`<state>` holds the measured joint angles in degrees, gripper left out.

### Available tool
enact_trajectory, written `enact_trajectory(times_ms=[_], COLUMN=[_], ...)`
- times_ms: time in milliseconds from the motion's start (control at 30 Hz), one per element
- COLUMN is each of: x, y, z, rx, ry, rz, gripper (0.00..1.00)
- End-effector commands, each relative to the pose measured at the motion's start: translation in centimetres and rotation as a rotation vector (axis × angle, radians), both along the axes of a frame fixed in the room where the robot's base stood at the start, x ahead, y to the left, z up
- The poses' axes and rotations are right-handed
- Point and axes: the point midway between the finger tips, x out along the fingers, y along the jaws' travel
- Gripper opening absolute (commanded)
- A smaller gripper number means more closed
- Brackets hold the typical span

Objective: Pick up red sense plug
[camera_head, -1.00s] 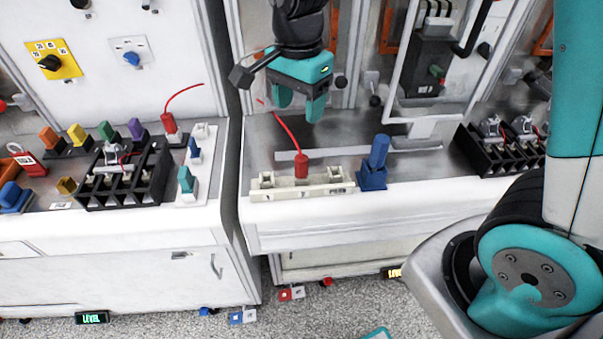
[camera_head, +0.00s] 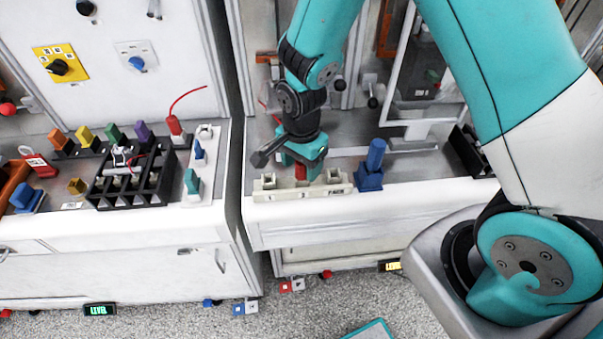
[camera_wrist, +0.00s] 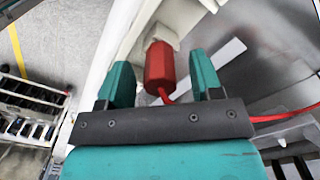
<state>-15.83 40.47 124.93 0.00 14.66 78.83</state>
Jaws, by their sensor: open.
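The red sense plug (camera_head: 301,173) stands in the cream holder (camera_head: 262,189) on the right-hand bench, mostly hidden by my gripper in the head view. In the wrist view the red plug (camera_wrist: 159,66) sits between the two teal fingers, with its red cable running to the right. My gripper (camera_head: 300,165) is open and low over the holder, with one finger on each side of the plug. Gaps show between the plug and both fingers (camera_wrist: 160,80) in the wrist view.
A blue plug in a blue base (camera_head: 371,170) stands just right of the holder. Another red plug (camera_head: 175,126) with a cable is on the left bench, near a black rack (camera_head: 105,195). A gap separates the benches. A grey bar lies behind the holder.

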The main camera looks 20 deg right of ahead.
Motion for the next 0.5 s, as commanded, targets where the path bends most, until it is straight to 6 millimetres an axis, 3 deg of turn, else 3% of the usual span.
enact_trajectory(times_ms=[233, 467, 500], x=[0.05, 0.04, 0.04], y=[0.01, 0.02, 0.02], z=[-0.19, -0.17, -0.17], rx=[0.001, 0.000, 0.000], ry=[-0.002, -0.001, -0.001], rz=[0.000, 0.000, 0.000], gripper=[0.60, 0.07, 0.06])
